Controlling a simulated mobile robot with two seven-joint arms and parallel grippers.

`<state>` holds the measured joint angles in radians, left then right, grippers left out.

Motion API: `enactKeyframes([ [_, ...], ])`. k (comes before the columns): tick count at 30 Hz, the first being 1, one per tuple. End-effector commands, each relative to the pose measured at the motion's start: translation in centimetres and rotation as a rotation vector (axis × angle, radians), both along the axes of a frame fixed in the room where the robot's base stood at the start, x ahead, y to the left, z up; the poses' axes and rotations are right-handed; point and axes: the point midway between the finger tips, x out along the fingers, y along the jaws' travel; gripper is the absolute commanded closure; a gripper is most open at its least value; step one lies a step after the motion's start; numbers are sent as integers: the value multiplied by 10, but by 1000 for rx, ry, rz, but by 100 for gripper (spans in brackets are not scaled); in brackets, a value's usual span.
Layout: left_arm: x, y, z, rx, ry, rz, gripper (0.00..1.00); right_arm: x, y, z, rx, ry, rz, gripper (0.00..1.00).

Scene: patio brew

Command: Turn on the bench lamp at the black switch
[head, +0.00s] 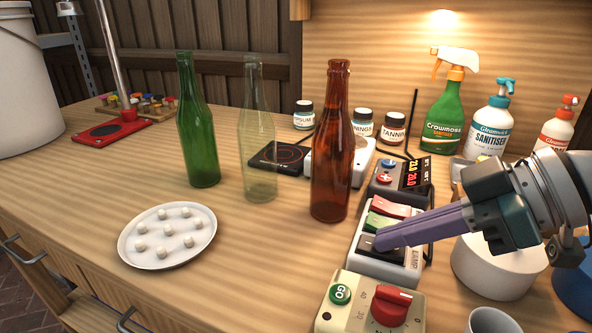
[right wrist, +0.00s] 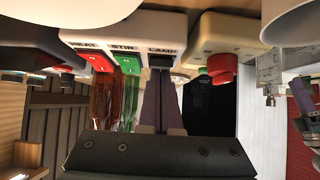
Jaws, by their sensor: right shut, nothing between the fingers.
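The white switch box (head: 405,268) stands on the bench in front of my right arm. It carries a red, a green and a black switch. The black switch (head: 368,246) is the nearest one in the head view, beside the word LAMP. In the right wrist view the black switch (right wrist: 161,60) lies just beyond my fingertips, under its LAMP label. My right gripper (head: 384,241) is shut and empty, its tips at the black switch and partly covering it. I cannot tell whether they touch. A warm glow (head: 445,18) lights the back board; its source is out of frame.
A cream box with a red knob (head: 391,305) and green GO button stands in front. A two-button display unit (head: 398,180) stands behind the switch box. A brown bottle (head: 333,150) is close on the left. A plate of white pieces (head: 140,259) lies farther left, with bare bench around it.

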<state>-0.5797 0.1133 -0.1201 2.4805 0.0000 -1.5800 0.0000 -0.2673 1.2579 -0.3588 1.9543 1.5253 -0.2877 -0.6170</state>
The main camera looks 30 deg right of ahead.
Motion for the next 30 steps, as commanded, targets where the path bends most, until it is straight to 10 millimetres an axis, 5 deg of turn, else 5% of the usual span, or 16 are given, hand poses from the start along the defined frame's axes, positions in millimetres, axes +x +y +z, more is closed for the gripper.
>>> enactKeyframes([
  [12, 0, 2, 56, 7, 1, -5, 50, 3, 6, 52, 1, -2, -5, 100],
  [18, 0, 3, 49, 11, 0, -7, 50, -11, -5, 60, -6, 5, -2, 100],
  [25, -1, 3, 92, 11, 2, -7, 50, -23, -16, 89, 3, 6, -11, 100],
  [30, 0, 3, 101, 11, 0, -7, 50, -32, -22, 98, 3, 6, -9, 100],
])
